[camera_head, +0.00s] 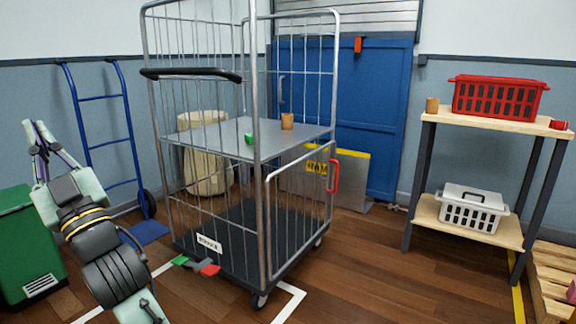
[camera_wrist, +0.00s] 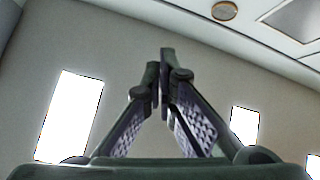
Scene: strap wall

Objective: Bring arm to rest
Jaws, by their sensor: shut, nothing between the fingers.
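My gripper (camera_wrist: 160,85) is shut and empty in the wrist view, its two fingers meeting at the tips. The wrist camera faces a plain wall with bright windows and part of the ceiling. In the head view my arm is folded at the lower left, its links rising from the bottom edge.
A wooden rack (camera_head: 490,124) with a red crate (camera_head: 498,97) and a white basket (camera_head: 472,212) stands right. Floor between them is clear.

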